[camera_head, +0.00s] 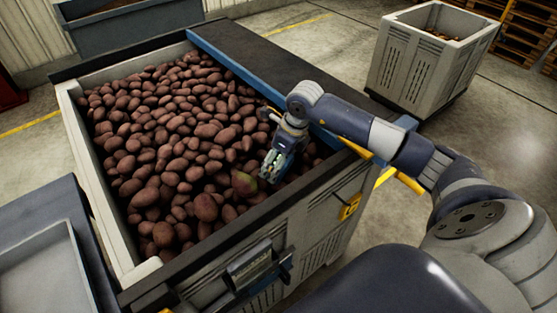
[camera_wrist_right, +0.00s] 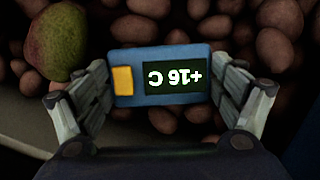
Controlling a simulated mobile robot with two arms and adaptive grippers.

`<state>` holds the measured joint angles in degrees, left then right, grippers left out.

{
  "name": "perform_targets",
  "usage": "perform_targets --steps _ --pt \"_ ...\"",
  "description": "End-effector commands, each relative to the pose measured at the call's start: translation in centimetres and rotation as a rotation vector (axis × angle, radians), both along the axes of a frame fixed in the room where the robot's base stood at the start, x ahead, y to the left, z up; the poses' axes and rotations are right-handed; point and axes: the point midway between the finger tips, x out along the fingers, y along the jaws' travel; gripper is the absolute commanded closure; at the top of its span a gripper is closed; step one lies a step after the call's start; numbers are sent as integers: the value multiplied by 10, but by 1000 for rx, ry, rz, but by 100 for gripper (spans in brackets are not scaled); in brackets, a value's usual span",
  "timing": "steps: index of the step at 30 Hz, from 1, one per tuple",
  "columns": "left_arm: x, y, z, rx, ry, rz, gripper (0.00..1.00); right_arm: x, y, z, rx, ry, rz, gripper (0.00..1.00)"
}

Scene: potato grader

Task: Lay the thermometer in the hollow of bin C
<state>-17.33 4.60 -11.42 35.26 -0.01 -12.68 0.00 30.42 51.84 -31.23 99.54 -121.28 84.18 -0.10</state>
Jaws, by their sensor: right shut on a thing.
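The thermometer (camera_wrist_right: 162,75) is a small blue block with a yellow-orange patch and a dark display reading "+16 C", upside down in the right wrist view. My right gripper (camera_wrist_right: 165,90) is shut on it, with one finger at each end. In the head view my right gripper (camera_head: 273,170) is over the near right part of a large grey bin (camera_head: 93,190) full of reddish potatoes. No letter is legible on this bin, and I cannot make out a distinct hollow. Potatoes lie below the thermometer; the gap cannot be judged. My left gripper is not in view.
A dark belt with a blue edge (camera_head: 250,62) runs along the bin's far right side. Another grey bin (camera_head: 420,65) stands at back right. A grey tray (camera_head: 45,270) is at left.

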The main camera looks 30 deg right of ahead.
Motion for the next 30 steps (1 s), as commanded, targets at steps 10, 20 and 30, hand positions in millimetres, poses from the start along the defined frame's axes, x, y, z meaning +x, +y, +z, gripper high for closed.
perform_targets --steps 10,20,30 --pt "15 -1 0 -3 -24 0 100 0 0 -8 -1 -1 1 44" --pt "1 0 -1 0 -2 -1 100 0 0 -7 0 -1 1 0" --pt "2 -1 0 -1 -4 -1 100 0 -1 2 -1 -5 0 0"
